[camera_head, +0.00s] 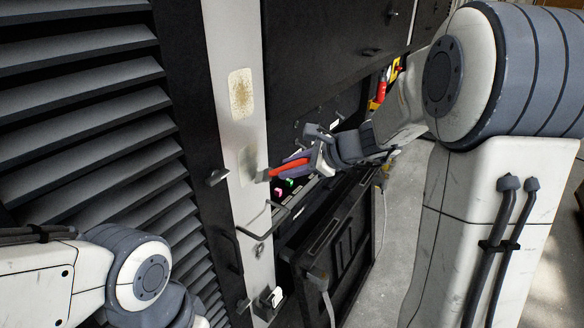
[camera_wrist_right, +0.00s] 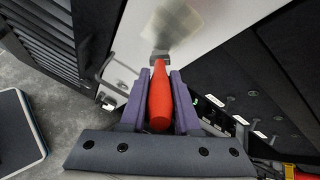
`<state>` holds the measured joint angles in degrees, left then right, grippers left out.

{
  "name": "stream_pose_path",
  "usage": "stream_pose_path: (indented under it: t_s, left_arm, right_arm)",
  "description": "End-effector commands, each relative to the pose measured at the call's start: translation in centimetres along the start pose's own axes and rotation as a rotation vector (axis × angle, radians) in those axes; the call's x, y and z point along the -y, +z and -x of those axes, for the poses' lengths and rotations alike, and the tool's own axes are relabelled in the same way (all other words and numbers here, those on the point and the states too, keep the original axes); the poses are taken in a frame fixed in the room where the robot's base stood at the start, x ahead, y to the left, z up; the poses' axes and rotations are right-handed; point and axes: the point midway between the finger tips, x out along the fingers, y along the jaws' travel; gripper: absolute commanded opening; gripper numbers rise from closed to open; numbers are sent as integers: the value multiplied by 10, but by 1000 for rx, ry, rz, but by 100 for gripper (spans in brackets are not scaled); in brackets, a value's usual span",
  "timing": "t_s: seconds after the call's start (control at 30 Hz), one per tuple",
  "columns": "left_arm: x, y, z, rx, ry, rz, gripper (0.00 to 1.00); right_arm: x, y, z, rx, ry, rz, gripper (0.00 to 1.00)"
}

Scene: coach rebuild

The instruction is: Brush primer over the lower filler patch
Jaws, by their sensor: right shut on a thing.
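My right gripper (camera_head: 298,166) is shut on the red handle of a brush (camera_head: 288,168), and its tip points left at the pale metal panel. In the right wrist view the brush (camera_wrist_right: 160,95) lies between the purple fingers of the right gripper (camera_wrist_right: 158,100). Its metal end is at the near edge of a greyish patch. The lower filler patch (camera_head: 247,164) looks grey and smooth. The upper patch (camera_head: 241,93) is beige with brown speckles. I cannot tell whether the brush tip touches the panel. Part of my left arm shows at lower left; its gripper is out of view.
Black louvres (camera_head: 80,100) fill the left side. A handle bar (camera_head: 262,217) sticks out from the panel below the brush. An open black hatch (camera_head: 335,240) hangs below my right gripper. A red and yellow tool (camera_head: 380,88) is behind the right arm.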

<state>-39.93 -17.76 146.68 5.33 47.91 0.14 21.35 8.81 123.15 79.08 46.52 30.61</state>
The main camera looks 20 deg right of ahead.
Motion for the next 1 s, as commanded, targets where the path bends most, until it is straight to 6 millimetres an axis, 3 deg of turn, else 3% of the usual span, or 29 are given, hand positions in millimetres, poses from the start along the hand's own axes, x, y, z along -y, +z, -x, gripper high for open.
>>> stream_pose_path:
  t_s: [0.23, 1.0]
  left_arm:
    - [-2, -1, 21, 0, 0, 0, 55]
    - [-4, -3, 54, 0, 0, 0, 55]
  right_arm:
    - [12, 19, 17, 1, -2, 2, 0]
    - [30, 49, 39, 1, 0, 0, 0]
